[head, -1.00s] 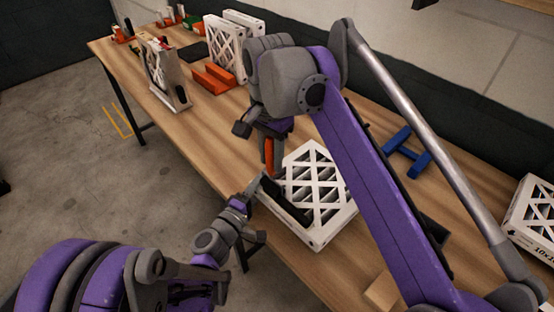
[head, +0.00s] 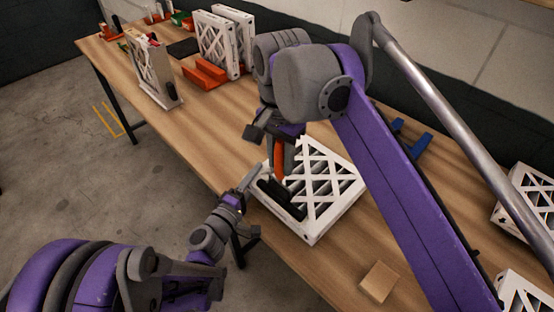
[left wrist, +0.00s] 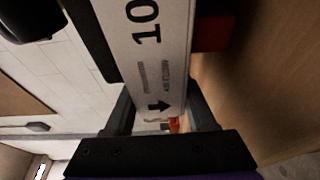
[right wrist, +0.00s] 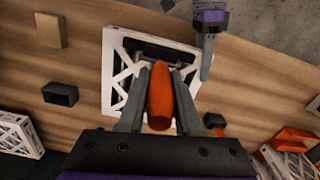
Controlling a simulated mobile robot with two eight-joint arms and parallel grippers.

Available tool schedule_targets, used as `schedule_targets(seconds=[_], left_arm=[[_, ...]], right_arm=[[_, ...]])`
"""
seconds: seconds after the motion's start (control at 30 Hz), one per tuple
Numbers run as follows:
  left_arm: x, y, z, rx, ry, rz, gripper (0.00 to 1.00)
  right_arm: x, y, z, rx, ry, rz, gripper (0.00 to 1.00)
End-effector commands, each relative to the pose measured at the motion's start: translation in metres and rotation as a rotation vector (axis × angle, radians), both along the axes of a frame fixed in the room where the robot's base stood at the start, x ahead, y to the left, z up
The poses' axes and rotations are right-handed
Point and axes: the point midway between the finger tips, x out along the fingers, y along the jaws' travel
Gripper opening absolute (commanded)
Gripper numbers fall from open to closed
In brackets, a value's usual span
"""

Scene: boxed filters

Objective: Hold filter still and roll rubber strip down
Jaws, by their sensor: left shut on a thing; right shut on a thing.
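The filter (head: 335,190), a white lattice panel, lies flat on the table in the head view. It also shows in the right wrist view (right wrist: 117,75). A black rubber strip (head: 292,207) lies along its near-left side. My right gripper (right wrist: 158,85) is shut on the orange handle (right wrist: 160,100) of a tool, above the filter. In the head view the handle (head: 278,160) points down to the strip; the tool's contact end is hard to make out. My left gripper (head: 249,181) is shut on the filter's left edge. Its fingers flank the printed side wall (left wrist: 155,60) in the left wrist view.
A white filter (head: 150,72) stands at the far left, with more filters (head: 222,42) and an orange rack (head: 205,73) behind. A blue stand (head: 416,147) and more filters (head: 530,200) lie right. A wooden block (head: 378,282) sits near the front. Bare table surrounds the filter.

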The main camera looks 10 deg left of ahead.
Motion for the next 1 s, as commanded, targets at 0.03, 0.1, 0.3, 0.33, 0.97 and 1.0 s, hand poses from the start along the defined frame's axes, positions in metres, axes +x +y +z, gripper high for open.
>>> schedule_targets(seconds=[0.03,0.1,0.3,0.33,0.97,1.0], left_arm=[[0.000,0.000,0.000,0.001,0.000,0.000,0.00],[0.000,0.000,0.000,0.001,0.000,0.000,0.00],[0.000,0.000,0.000,0.001,0.000,0.000,0.00],[0.000,0.000,0.000,0.001,0.000,0.000,0.00],[0.000,0.000,0.000,0.001,0.000,0.000,0.00],[0.000,0.000,0.000,0.001,0.000,0.000,0.00]], right_arm=[[0.000,0.000,0.009,0.000,0.000,0.001,0.00],[0.000,0.000,0.012,0.000,0.000,0.001,0.00],[0.000,0.000,0.024,0.000,0.000,0.001,0.00],[0.000,0.000,0.026,0.000,0.000,0.001,0.00],[0.000,0.001,0.064,0.001,0.000,0.002,0.00],[0.000,0.001,0.066,0.001,0.000,0.002,0.00]])
